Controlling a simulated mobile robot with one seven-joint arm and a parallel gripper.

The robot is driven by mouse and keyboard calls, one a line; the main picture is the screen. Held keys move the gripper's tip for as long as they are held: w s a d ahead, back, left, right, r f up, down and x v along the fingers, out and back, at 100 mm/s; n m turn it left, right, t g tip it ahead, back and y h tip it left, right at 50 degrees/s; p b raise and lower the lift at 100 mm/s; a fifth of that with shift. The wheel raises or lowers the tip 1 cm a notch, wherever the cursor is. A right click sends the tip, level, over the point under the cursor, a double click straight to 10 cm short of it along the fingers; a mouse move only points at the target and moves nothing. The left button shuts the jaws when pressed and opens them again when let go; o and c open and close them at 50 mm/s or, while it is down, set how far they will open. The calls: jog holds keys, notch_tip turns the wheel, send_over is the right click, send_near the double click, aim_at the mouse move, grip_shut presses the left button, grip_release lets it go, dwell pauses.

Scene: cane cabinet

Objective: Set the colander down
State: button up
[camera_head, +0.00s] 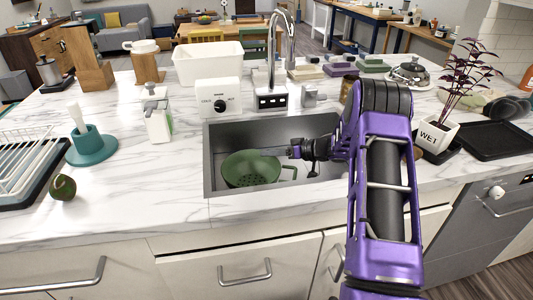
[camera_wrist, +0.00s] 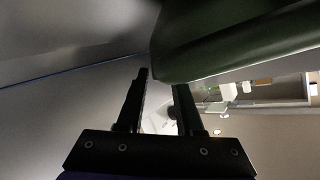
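The green colander (camera_head: 250,168) sits inside the sink (camera_head: 215,188), toward its left and middle, with a handle on its right side. I cannot tell if its base rests flat on the sink floor. My gripper (camera_head: 293,151) is over the sink, just above and beside that handle. In the wrist view, the colander (camera_wrist: 235,40) fills the upper right, close beyond the fingertips. There the fingers of my gripper (camera_wrist: 162,82) stand apart, with background showing between them and nothing clearly held.
A faucet (camera_head: 272,75) and a white control box (camera_head: 219,98) stand behind the sink. A soap bottle (camera_head: 158,118) and a teal holder (camera_head: 91,146) are to the left. A potted plant (camera_head: 436,134) and black tray (camera_head: 492,141) are to the right. Counter in front of the sink is narrow.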

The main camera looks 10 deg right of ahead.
jog(key=v, duration=1)
jog(key=shift+p, duration=0.35)
jog(key=shift+a+r, duration=0.1)
